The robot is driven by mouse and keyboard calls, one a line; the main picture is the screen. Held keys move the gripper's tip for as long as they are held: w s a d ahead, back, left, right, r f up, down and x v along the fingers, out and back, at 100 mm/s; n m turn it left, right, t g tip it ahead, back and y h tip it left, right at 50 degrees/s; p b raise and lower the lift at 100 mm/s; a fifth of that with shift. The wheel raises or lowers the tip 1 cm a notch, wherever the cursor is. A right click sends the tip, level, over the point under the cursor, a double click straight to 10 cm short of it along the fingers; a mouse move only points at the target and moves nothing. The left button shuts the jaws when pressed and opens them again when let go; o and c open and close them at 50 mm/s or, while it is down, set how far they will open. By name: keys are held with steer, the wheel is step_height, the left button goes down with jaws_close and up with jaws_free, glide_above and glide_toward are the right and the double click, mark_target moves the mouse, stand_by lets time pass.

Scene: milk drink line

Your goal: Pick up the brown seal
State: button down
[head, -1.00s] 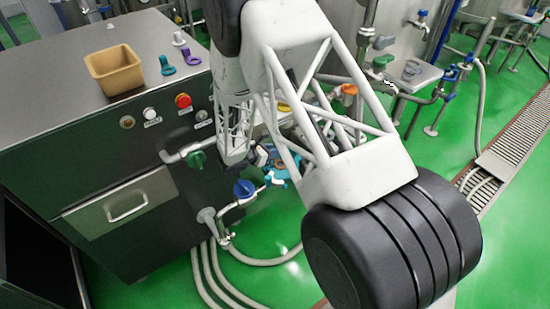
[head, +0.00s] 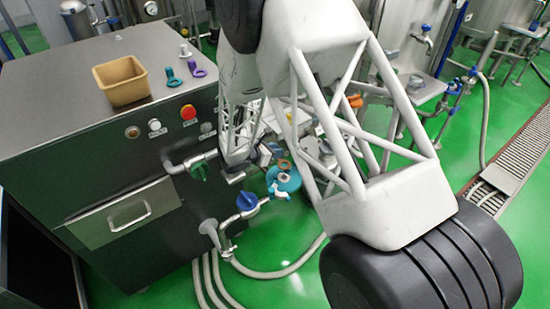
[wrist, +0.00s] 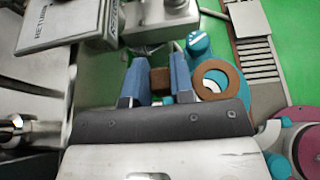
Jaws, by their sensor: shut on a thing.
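In the wrist view, my gripper (wrist: 160,82) has its two blue fingers closed on a small brown block, part of the brown seal (wrist: 160,76). A flat ring of the same brown (wrist: 234,74) shows just beyond the right finger, over a teal part (wrist: 199,45). The finger hides any join between block and ring. In the head view, the brown ring (head: 285,165) appears small above the teal part, beside my arm. My fingertips are hard to make out there.
A steel cabinet (head: 60,110) stands at left with a tan bin (head: 121,81), a teal seal (head: 172,78) and a purple seal (head: 196,68) on top. Valves with a green handle (head: 199,171) and a blue handle (head: 246,201) stick out beside it. Hoses lie on the green floor.

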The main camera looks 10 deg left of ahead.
steer(key=shift+r, duration=1.7)
